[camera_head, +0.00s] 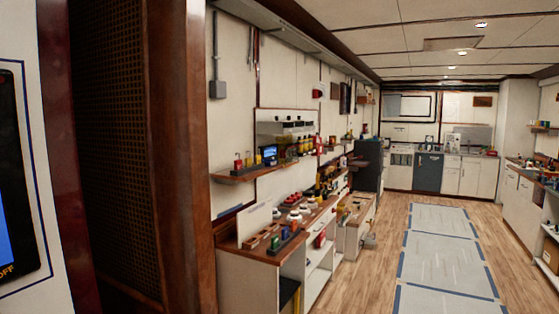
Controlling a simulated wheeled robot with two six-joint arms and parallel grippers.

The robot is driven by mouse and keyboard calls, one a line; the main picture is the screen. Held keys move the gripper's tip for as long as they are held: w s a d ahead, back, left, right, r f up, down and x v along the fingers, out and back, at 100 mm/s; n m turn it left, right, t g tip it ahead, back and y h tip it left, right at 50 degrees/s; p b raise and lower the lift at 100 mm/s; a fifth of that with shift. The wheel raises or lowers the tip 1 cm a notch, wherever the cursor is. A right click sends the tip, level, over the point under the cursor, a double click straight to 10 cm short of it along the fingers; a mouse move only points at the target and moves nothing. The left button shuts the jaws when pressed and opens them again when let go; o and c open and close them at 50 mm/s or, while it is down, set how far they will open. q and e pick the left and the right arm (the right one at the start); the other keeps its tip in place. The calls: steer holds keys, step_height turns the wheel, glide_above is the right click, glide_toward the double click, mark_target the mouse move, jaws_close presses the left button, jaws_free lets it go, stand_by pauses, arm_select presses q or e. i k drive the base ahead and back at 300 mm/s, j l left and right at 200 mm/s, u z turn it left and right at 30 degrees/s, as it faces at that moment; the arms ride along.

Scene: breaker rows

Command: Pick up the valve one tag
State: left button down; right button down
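I cannot make out a valve one tag in the head view. A wooden-topped workbench (300,242) along the left wall holds several small red, green, white and brown items, too small to tell apart. A pale upright board (254,224) stands on its near end. A wooden wall shelf (234,177) above it carries small red and yellow items and a small blue-screened device (269,154). Neither of my grippers is in view.
A dark wooden partition with a mesh panel (115,150) fills the near left, beside a white panel (45,190) marked "OFF". The floor at centre right is open, with a pale, blue-edged mat (442,246). Counters line the far wall and right side (510,195).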

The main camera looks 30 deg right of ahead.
mark_target(248, 161)
steer(key=i+l+z, duration=0.1)
steer(key=l, duration=0.3)
steer(key=i+l, duration=0.3)
steer(key=i+l+z, duration=0.15)
steer(key=l, duration=0.4)
steer(key=i+l, duration=0.75)
steer(key=l, duration=0.15)
